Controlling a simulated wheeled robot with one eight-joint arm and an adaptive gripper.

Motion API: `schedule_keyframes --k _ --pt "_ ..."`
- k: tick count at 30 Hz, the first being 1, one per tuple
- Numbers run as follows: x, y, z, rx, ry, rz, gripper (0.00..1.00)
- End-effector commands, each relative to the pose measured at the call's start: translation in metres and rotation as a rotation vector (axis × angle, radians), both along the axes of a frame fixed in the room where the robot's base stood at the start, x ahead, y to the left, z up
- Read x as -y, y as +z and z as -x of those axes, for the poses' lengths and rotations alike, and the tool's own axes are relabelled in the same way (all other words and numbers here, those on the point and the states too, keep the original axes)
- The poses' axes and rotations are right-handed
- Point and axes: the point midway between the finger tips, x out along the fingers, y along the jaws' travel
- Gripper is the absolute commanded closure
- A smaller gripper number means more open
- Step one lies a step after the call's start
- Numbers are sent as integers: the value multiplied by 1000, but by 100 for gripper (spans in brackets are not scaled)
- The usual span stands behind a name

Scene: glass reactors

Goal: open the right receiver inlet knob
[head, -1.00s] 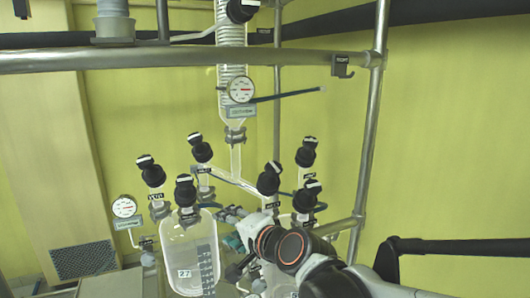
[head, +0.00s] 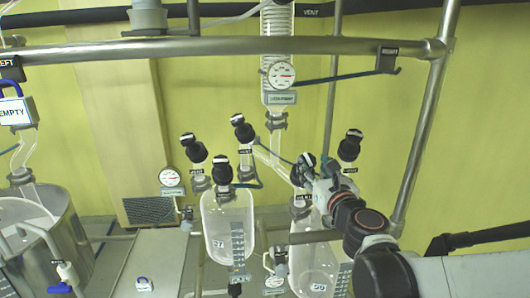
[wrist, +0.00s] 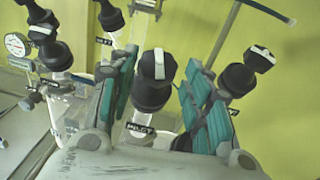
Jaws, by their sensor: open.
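The right receiver (head: 318,272) is a clear vessel at the lower right of centre in the head view. In the wrist view a black knob with a white stripe (wrist: 152,80) stands between my fingers, above a label that seems to read INLET (wrist: 140,130). The stripe runs roughly up and down in that picture. My gripper (wrist: 160,100) is open, with one teal-padded finger on each side of the knob and visible space beside it. In the head view my gripper (head: 325,182) is at the knobs above the right receiver, partly hiding them.
Neighbouring black knobs stand close, left (wrist: 50,50) and right (wrist: 240,78) of my gripper in the wrist view. The left receiver (head: 215,225) stands to the left in the head view. A metal rail (head: 240,48) crosses above, and an upright post (head: 425,120) stands at the right.

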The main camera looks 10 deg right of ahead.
Motion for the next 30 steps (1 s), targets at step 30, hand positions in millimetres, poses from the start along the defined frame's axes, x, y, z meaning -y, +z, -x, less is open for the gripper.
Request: schedule_keyframes --k 30 --pt "-7 0 -92 0 1 2 64"
